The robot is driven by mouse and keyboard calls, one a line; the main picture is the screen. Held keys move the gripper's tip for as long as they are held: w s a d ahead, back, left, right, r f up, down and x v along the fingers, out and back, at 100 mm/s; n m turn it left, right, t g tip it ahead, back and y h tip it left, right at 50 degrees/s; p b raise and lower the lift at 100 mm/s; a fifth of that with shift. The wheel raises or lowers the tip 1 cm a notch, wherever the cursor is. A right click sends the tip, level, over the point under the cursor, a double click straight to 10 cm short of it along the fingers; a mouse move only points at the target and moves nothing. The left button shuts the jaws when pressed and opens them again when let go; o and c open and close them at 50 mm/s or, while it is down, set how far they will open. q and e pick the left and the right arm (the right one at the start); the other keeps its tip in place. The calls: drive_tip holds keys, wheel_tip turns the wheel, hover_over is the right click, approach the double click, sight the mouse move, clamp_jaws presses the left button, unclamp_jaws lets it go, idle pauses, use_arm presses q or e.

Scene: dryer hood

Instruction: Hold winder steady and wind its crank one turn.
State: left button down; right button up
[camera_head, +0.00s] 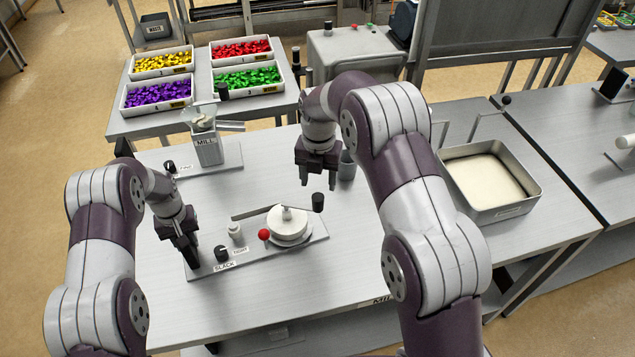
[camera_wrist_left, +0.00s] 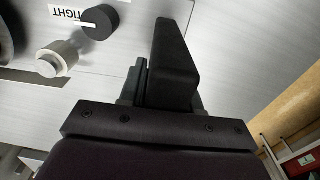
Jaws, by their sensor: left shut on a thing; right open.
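The winder's metal base plate (camera_head: 313,250) lies on the table, with a round white drum (camera_head: 289,230) near its right end. In the left wrist view, a black knob (camera_wrist_left: 100,22) and a pale post (camera_wrist_left: 60,58) are beside my finger. My right gripper (camera_head: 318,182) is open and empty, just behind the handle, apart from it.
A red ball knob (camera_head: 264,235) stands beside the drum. A mill (camera_head: 207,142) stands behind, and a grey cup (camera_head: 347,165) is close to my right gripper. A metal tray of white material (camera_head: 525,197) is at the right. Bins of coloured pieces (camera_head: 158,95) are at the back.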

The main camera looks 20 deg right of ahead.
drive_tip(key=shift+a, duration=0.1)
drive_tip(key=c, duration=0.4)
drive_tip(key=shift+a+r, duration=0.45)
drive_tip(key=shift+a, duration=0.15)
drive_tip(key=c, duration=0.6)
drive_tip(key=shift+s+a+r+m, duration=0.3)
drive_tip(key=shift+s+a+m, duration=0.25)
drive_tip(key=shift+a+m, duration=0.05)
clamp_jaws()
drive_tip(key=s+f+m, duration=0.1)
drive_tip(key=f+m, duration=0.3)
drive_tip(key=m, duration=0.6)
drive_tip(key=s+a+f+m, duration=0.1)
drive_tip(key=f+m, duration=0.4)
drive_tip(key=m, duration=0.5)
drive_tip(key=shift+s+a, duration=0.2)
drive_tip(key=shift+s, duration=0.55)
